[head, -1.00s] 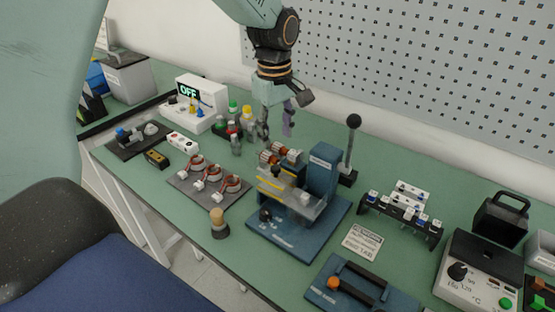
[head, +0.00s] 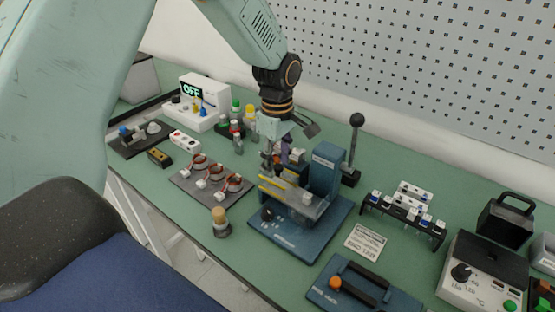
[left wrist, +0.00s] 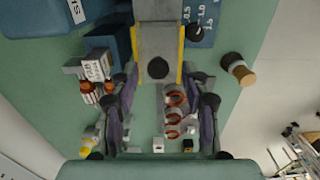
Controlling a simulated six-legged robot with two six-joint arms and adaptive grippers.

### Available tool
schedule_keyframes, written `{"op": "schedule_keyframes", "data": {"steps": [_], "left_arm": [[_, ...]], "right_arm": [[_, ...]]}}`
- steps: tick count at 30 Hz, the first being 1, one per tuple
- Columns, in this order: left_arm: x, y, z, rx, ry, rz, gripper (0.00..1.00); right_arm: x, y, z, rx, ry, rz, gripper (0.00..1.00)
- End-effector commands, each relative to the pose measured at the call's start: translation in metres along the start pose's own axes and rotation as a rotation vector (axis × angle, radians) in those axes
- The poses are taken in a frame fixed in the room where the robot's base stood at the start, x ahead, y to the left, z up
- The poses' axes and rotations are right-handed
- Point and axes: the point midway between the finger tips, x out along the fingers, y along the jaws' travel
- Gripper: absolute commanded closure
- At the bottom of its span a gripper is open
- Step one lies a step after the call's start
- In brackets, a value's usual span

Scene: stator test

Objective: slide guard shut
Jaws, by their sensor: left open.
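The guard (head: 310,204) is a clear, greyish panel with yellow edges, on the blue test fixture (head: 327,170). In the left wrist view the guard (left wrist: 158,28) shows at top centre, with its round black knob (left wrist: 158,68) near its lower end. My left gripper (head: 273,158) is open, low at the guard's back-left end. In the left wrist view its two fingers (left wrist: 160,112) are spread wide, left and right of the knob's line, with nothing held between them. Whether a finger touches the guard I cannot tell. My right gripper is not in view.
A dark mat (head: 190,189) with three red-wound stators lies left of the fixture. A wooden-topped stamp-like piece (head: 220,220) stands in front. Bottles (head: 237,130) stand behind the gripper, and a black-knobbed lever (head: 356,121) rises behind the fixture.

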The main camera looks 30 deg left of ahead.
Motion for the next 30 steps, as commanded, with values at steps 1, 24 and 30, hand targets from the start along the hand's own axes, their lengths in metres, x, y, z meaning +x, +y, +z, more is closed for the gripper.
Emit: {"op": "schedule_keyframes", "data": {"steps": [1, 24, 30], "left_arm": [[0.0004, 0.0007, -0.0001, 0.000, 0.000, 0.001, 0.53], [-0.0003, 0.0008, -0.0002, 0.001, 0.000, 0.000, 1.00], [-0.0003, 0.0009, -0.0003, 0.001, 0.000, 0.000, 1.00]], "right_arm": [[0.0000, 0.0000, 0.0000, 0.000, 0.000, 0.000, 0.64], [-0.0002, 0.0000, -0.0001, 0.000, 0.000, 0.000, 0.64], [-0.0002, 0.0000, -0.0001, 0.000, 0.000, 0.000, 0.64]]}}
